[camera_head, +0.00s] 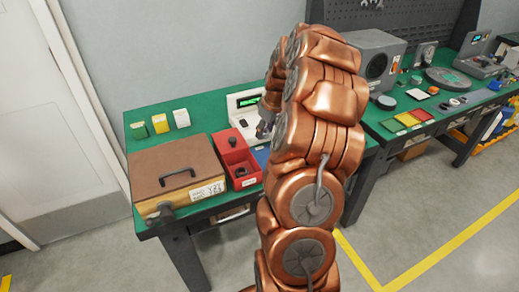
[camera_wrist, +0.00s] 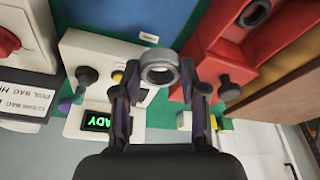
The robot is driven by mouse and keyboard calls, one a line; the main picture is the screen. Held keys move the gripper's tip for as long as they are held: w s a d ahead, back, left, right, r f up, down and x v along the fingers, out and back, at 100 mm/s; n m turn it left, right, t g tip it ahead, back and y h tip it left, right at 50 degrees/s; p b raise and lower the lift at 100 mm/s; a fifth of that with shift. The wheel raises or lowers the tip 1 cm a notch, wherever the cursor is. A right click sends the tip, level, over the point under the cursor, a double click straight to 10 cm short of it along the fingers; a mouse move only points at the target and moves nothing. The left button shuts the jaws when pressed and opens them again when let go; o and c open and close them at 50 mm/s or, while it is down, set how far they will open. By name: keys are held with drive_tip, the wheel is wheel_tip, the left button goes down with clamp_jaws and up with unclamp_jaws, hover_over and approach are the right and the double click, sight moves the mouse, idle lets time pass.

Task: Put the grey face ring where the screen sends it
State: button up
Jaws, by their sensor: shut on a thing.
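The grey face ring (camera_wrist: 160,70) is between the fingertips of my gripper (camera_wrist: 160,83) in the wrist view, its hole facing the camera. My gripper is shut on it, over the white instrument and the blue mat edge; I cannot tell the height. The screen (camera_wrist: 102,121) on the white instrument (camera_wrist: 92,50) glows green; its visible letters end in "ADY". In the head view the screen (camera_head: 248,101) is too small to read, and my arm hides the ring and most of the gripper.
A brown-lidded box (camera_head: 176,166) stands left. Green, yellow and white cards stand behind. Coloured trays (camera_head: 407,119) lie on the right bench.

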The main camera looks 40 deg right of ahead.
sight(264, 155)
wheel_tip(264, 155, down, 8)
drive_tip(key=p, duration=0.2)
drive_tip(key=shift+s+d+f+p, duration=0.15)
drive_tip(key=shift+p, duration=0.15)
drive_tip(key=shift+f, duration=0.4)
drive_tip(key=shift+f, duration=0.25)
drive_tip(key=o, duration=1.3)
drive_tip(key=shift+r, duration=0.1)
drive_tip(key=shift+c, duration=0.2)
drive_tip(key=shift+r, duration=0.1)
